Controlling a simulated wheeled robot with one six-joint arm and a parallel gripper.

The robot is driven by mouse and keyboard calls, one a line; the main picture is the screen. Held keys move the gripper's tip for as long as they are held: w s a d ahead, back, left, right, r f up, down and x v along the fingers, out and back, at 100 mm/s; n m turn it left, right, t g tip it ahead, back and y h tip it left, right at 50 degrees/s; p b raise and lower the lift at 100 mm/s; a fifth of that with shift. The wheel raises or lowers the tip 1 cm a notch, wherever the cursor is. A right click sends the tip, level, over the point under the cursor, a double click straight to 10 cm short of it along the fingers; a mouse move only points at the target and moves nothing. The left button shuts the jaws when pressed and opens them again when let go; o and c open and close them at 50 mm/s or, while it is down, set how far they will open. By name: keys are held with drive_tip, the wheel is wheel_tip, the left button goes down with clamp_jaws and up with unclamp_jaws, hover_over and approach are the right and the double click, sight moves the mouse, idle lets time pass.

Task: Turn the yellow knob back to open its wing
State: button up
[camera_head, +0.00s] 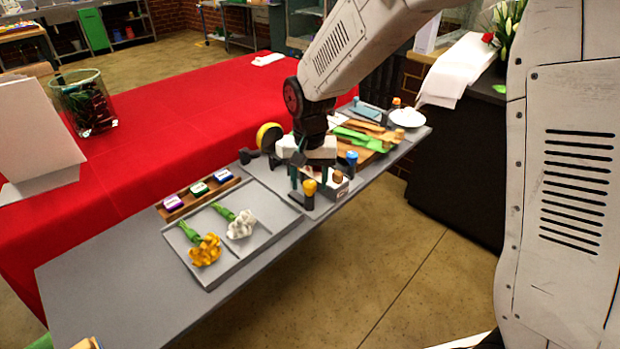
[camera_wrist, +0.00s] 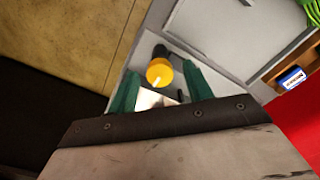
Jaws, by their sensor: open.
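The yellow knob (camera_head: 310,187) stands on a dark wing (camera_head: 300,199) beside the grey tray, near the table's front edge. In the wrist view, the yellow knob (camera_wrist: 160,73) has a white mark on top, and the dark wing (camera_wrist: 159,52) reaches out past it. My gripper (camera_head: 301,182) points down right at the knob. In the wrist view, the green fingers of my gripper (camera_wrist: 161,69) are apart, with the knob showing between them. I cannot tell whether they touch it.
A blue knob (camera_head: 352,158) stands just right of my gripper. The grey tray (camera_head: 210,280) holds yellow and white flowers at left. A rack (camera_head: 172,210) with several labelled blocks lies behind it. A yellow disc (camera_head: 268,136) stands behind my gripper.

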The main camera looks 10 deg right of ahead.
drive_tip(key=c, duration=1)
drive_tip(key=shift+o, duration=0.2)
drive_tip(key=n, duration=0.4)
drive_tip(key=shift+n, duration=0.4)
drive_tip(key=n, duration=0.4)
drive_tip(key=shift+n, duration=0.3)
drive_tip(key=n, duration=0.4)
drive_tip(key=shift+n, duration=2.4)
